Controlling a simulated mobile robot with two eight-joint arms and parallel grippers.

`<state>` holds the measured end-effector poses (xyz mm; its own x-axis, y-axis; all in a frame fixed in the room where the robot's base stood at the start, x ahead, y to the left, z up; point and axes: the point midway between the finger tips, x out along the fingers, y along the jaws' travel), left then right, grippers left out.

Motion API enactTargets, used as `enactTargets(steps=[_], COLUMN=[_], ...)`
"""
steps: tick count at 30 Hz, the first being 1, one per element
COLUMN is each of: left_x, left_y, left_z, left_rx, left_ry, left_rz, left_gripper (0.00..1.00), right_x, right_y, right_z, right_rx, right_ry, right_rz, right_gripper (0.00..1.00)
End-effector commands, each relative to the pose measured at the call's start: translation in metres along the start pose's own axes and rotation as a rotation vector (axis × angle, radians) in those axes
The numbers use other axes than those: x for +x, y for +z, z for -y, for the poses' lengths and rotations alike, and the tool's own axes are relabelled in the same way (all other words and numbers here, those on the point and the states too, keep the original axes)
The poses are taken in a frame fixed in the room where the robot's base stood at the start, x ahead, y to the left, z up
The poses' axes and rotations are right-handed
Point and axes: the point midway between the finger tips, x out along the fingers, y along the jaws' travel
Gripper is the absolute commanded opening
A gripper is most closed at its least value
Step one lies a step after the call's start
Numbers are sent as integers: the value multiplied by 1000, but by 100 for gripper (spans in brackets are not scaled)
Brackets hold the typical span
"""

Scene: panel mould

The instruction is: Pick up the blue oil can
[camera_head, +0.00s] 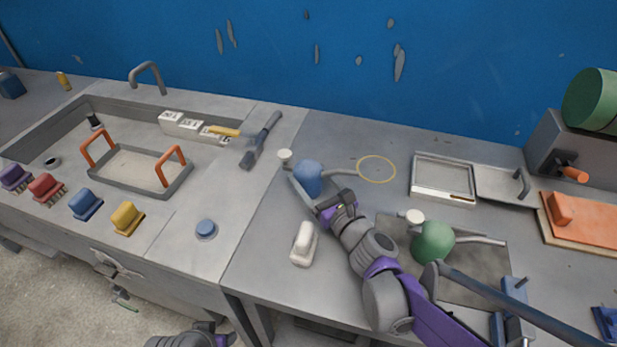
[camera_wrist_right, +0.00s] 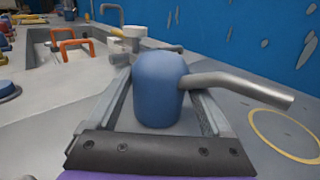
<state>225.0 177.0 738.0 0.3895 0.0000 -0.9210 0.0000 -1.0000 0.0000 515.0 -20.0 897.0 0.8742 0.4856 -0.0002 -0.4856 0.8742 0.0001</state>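The blue oil can (camera_head: 308,178) stands upright on the grey bench, its grey spout pointing right and a white cap at its left. In the right wrist view the can (camera_wrist_right: 160,90) is between the two fingers of my right gripper (camera_wrist_right: 162,108). The fingers are apart, one on each side of the can, with narrow gaps showing beside its body. My right gripper also shows in the head view (camera_head: 312,190), partly hidden by the can. Only a dark part of my left arm (camera_head: 190,340) shows at the bottom edge; its fingers are not visible.
A white-and-grey brush (camera_head: 304,243) lies nearby. A yellow ring (camera_head: 376,169) marks bare bench right of the blue can. A metal tray (camera_head: 443,199) and a sink with a basket (camera_head: 182,180) flank the area.

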Motion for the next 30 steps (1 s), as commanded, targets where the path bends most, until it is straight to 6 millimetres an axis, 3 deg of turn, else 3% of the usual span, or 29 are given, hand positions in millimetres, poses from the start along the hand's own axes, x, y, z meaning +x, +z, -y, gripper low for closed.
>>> enactTargets(steps=[1,9,10,19,30], left_x=[0,0,0,-4,-31], left_y=[0,0,0,-1,-11], left_z=[0,0,0,0,0], left_rx=[0,0,0,0,0], left_ry=[0,0,0,0,0], left_rz=[0,0,0,-1,-11], left_gripper=[50,50,50,50,50], right_x=[0,0,0,0,-1], right_y=[0,0,0,9,80], right_z=[0,0,0,0,0], right_rx=[0,0,0,0,0], right_ry=[0,0,0,0,1], right_rz=[0,0,0,1,1], right_gripper=[57,8,6,6,6])
